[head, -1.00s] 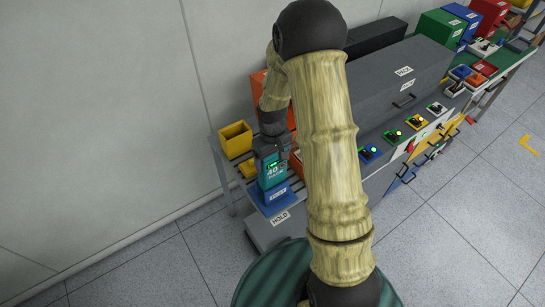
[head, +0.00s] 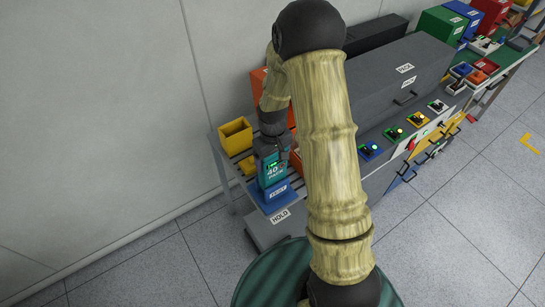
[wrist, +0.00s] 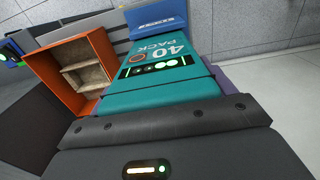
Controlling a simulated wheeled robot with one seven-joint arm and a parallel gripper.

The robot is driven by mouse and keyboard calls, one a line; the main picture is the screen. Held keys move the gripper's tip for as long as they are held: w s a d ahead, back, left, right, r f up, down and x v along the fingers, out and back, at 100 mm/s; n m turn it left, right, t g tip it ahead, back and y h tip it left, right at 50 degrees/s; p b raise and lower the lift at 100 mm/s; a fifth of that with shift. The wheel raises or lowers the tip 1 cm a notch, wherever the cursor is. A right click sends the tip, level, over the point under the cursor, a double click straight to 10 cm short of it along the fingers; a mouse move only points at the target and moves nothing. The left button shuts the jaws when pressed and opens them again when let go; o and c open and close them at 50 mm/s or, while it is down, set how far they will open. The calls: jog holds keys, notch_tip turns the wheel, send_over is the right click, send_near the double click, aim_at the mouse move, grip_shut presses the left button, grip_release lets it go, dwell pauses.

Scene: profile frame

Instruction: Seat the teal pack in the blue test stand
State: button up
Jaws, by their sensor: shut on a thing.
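The teal pack (head: 272,174), marked "40 PACK", is upright in the head view, directly above the blue test stand (head: 277,195). My gripper (head: 270,151) is shut on its upper part from above. In the wrist view the pack (wrist: 155,62) runs away from the dark gripper jaw (wrist: 170,128), and its far end meets the blue stand (wrist: 155,22). The pack's lower end appears to be at or in the stand, but how deep it sits cannot be told. My arm hides the area right of the pack.
A yellow bin (head: 235,137) stands behind and left of the stand. An orange open box (wrist: 62,70) is beside the pack in the wrist view. A grey cabinet (head: 400,75) with a row of switches is to the right. Floor at left is clear.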

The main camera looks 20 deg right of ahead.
jog(key=shift+f+b, duration=1.55)
jog(key=shift+f, duration=0.9)
dwell(3.5)
jog(key=o, duration=1.7)
jog(key=shift+s, duration=0.1)
notch_tip(320, 180, up, 18)
jog(key=shift+f+b, duration=0.25)
jog(key=shift+b, duration=0.9)
